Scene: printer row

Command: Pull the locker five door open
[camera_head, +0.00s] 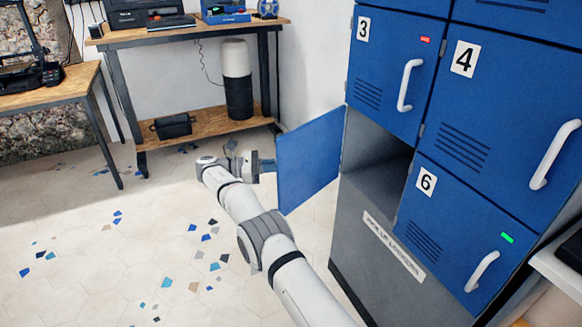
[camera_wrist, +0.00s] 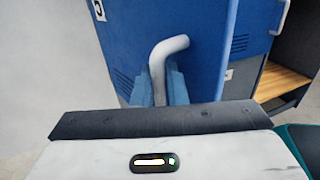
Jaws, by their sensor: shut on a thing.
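The locker five door (camera_head: 309,158) is swung wide open to the left of the blue lockers, and its plain inner face shows in the head view. The open compartment (camera_head: 374,145) below door 3 shows its grey inside. In the wrist view the outer face of the door (camera_wrist: 207,50) fills the middle, with part of a number at its upper left. My gripper (camera_head: 266,165) is at the door's far side. In the wrist view my gripper (camera_wrist: 160,88) is shut on the white door handle (camera_wrist: 168,47).
Lockers 3 (camera_head: 388,72), 4 (camera_head: 466,130) and 6 (camera_head: 446,220) are shut. A wooden workbench (camera_head: 190,36) with a lower shelf stands behind, and another table (camera_head: 50,85) is at the left. The tiled floor (camera_head: 130,250) at the left is clear.

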